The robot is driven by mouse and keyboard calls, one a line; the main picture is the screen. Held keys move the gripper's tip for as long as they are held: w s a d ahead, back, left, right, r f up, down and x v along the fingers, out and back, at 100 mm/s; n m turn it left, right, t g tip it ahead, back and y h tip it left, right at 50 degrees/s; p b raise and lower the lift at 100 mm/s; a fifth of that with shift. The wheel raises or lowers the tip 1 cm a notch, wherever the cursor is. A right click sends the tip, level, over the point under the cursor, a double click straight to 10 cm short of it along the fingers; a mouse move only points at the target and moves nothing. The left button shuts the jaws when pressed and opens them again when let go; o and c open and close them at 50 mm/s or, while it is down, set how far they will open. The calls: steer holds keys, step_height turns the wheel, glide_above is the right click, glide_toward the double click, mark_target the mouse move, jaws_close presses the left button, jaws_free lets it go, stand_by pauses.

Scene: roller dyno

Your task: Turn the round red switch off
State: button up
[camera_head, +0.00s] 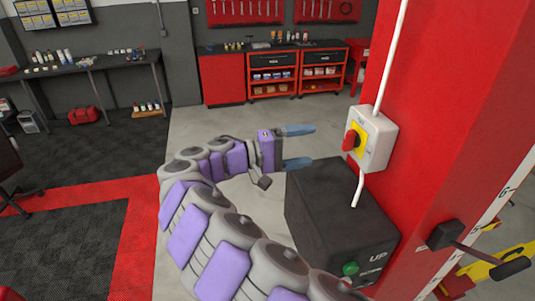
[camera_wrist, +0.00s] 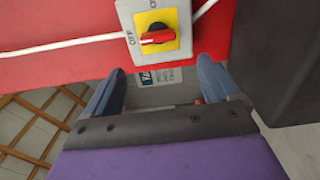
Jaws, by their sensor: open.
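The round red switch (camera_head: 350,139) sits on a yellow plate on a pale switch box (camera_head: 378,143), fixed to a red post. In the wrist view the red switch (camera_wrist: 158,37) is at the top middle, its handle lying sideways and pointing toward the OFF lettering at left. My gripper (camera_head: 300,146) is open and empty, to the left of the switch and apart from it. In the wrist view my gripper (camera_wrist: 165,88) has its two blue-grey fingers spread, with the switch beyond and between them.
A dark control box (camera_head: 335,215) with a green button and UP lettering stands below the switch. White conduit (camera_head: 392,55) runs above and below the switch box. A black lever (camera_head: 480,250) juts out at right. Red cabinets and a bench stand far behind.

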steer(key=p+v, duration=0.1)
steer(key=v, duration=0.7)
steer(key=shift+a, duration=0.35)
stand_by(0.4)
